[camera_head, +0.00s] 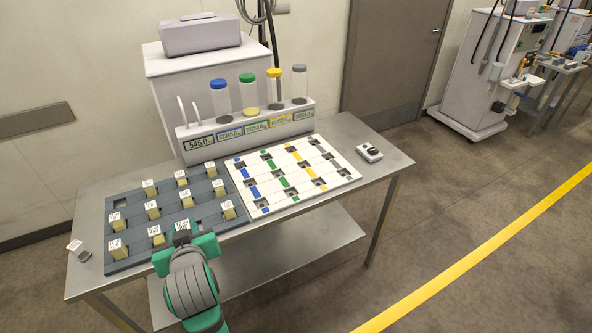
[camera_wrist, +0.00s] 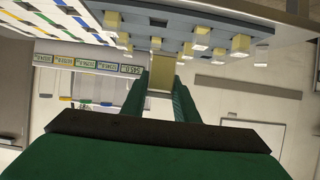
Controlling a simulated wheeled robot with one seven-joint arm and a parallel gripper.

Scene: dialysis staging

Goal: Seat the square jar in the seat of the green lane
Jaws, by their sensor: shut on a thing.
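My gripper (camera_head: 182,236) is shut on a square jar at the front edge of the blue-grey tray (camera_head: 122,203). The jar (camera_wrist: 160,78) shows yellowish between the fingers in the wrist view, and its white top (camera_head: 182,225) shows in the head view. Whether it still touches the tray I cannot tell. The white lane board (camera_head: 318,175) lies right of the tray. Its green lane (camera_head: 283,182) is a line of green patches between the blue and yellow ones, with dark square seats along the board.
Several similar jars with marked white tops stand in the tray. One jar (camera_head: 77,247) lies on the table's left end. A rack (camera_head: 250,124) with capped tubes and displays stands behind. A small white device (camera_head: 369,152) sits right of the board, with bare table around it.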

